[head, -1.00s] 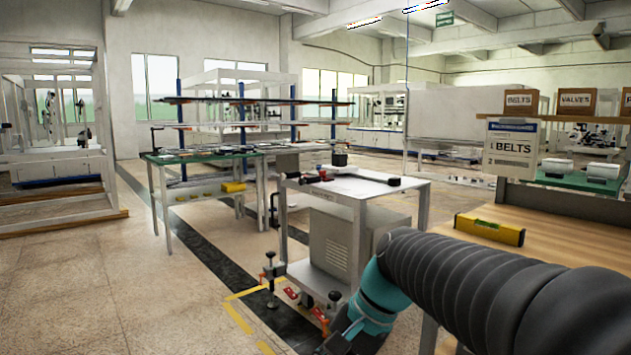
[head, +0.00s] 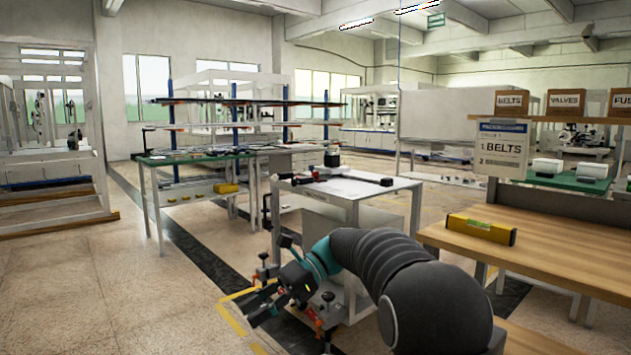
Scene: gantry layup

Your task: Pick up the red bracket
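My gripper (head: 249,308) is low in the middle of the head view, beside the white equipment cart. Its dark fingers point down and left and look apart, with nothing seen between them. I cannot pick out the red bracket for certain. Small red-orange parts (head: 318,323) show on a clamp-like fitting just right of the gripper. Another small red-orange part (head: 262,276) shows above the fingers. My gripper and wrist cover much of the area around the cart's foot. A small red item (head: 316,175) lies on the cart's white top.
The white cart (head: 362,193) stands right behind my arm. A wooden bench (head: 570,255) with a yellow level (head: 481,229) is at right. A green-topped table (head: 160,160) is at back left. The floor at left is clear, with yellow tape (head: 232,318) near the gripper.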

